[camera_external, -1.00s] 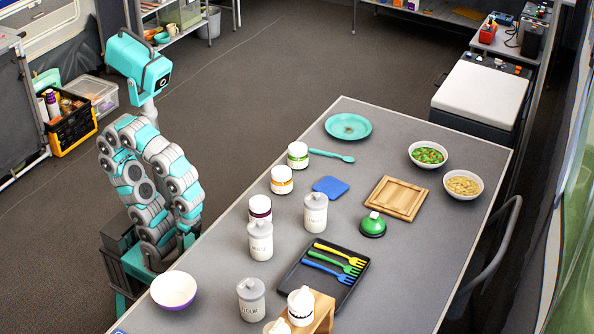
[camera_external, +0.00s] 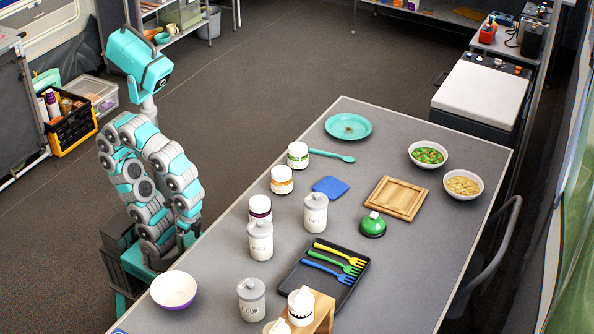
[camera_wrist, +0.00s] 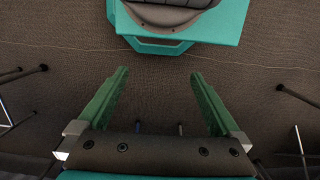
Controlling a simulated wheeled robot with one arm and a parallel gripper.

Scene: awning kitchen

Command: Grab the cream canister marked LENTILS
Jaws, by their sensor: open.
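Three cream canisters with grey lids stand upright on the grey table (camera_external: 400,255). The front canister (camera_external: 251,302) reads FLOUR. The middle canister (camera_external: 260,243) and the back canister (camera_external: 315,215) have dark lettering too small to read surely, so I cannot tell which is marked LENTILS. My gripper (camera_wrist: 158,80) is open and empty in the wrist view, with dark floor beyond its green fingers. In the external view my gripper hangs beside the table's left edge, partly hidden by my arm, apart from the canisters. No canister shows in the wrist view.
A white bowl (camera_external: 173,287) sits at the near left edge. A wooden stand (camera_external: 323,312) is at the front.

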